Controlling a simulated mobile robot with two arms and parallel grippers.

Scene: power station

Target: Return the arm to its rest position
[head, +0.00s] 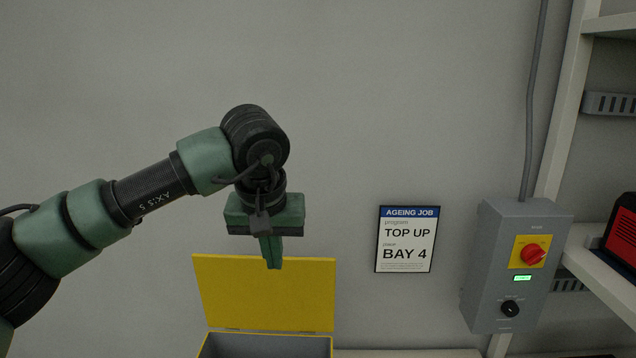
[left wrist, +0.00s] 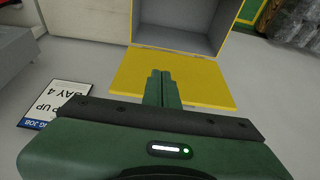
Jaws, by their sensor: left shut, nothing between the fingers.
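My left arm reaches in from the left in the head view and bends down at the wrist. My left gripper (head: 273,262) points downward, its green fingers together and empty. It appears in front of the raised yellow lid of a grey box (head: 265,345). In the left wrist view the shut fingers (left wrist: 161,84) appear over the yellow lid (left wrist: 195,82), with the open box (left wrist: 185,30) beyond them. I cannot tell how far the fingers are from the lid. My right gripper does not show.
A sign reading "AGEING JOB, TOP UP, BAY 4" (head: 406,239) is on the grey wall. Shelving (head: 562,130) stands at the right edge. The wall area above the arm is clear.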

